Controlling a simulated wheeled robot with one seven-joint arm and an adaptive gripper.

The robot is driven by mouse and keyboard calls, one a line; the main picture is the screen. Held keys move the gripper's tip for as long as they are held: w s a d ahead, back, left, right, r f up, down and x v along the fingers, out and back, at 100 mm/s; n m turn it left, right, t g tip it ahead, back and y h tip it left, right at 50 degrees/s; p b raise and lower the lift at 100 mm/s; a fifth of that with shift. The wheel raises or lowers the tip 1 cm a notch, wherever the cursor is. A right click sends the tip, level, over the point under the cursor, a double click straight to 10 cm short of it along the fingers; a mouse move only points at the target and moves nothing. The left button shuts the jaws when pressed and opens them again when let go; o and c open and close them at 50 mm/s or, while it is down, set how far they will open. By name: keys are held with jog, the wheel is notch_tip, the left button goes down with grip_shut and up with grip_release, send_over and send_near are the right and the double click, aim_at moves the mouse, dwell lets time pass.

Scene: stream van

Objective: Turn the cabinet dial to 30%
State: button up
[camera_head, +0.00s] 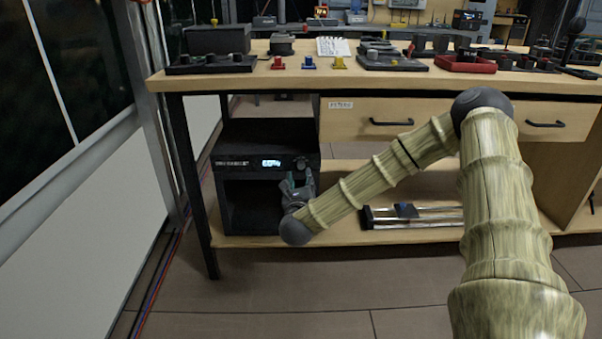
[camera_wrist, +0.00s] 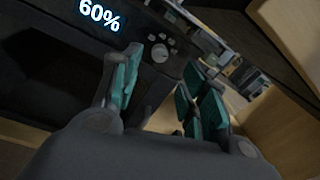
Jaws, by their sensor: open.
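The black cabinet (camera_head: 228,191) stands on the lower shelf at the left of the workbench. Its lit display (camera_head: 270,163) reads 60% in the wrist view (camera_wrist: 99,14). The round grey dial (camera_wrist: 160,52) is on the front panel, right of the display; in the head view the dial (camera_head: 301,163) is small, just above my gripper. My gripper (camera_head: 298,186) is in front of the cabinet's right side. In the wrist view my gripper (camera_wrist: 162,78) is open, its green-padded fingers apart, with the dial showing between and beyond them. I cannot tell whether any finger touches it.
The wooden workbench (camera_head: 290,73) extends above the cabinet, with drawers (camera_head: 375,119) to its right. A metal railed device (camera_head: 430,216) lies on the lower shelf to the right. A dark table leg (camera_head: 192,185) stands left of the cabinet. The floor in front is clear.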

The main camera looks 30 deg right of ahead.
aim_at(301, 167)
jog(key=shift+b+x, duration=0.85)
jog(key=shift+x, duration=2.75)
jog(key=shift+c, duration=0.4)
grip_shut()
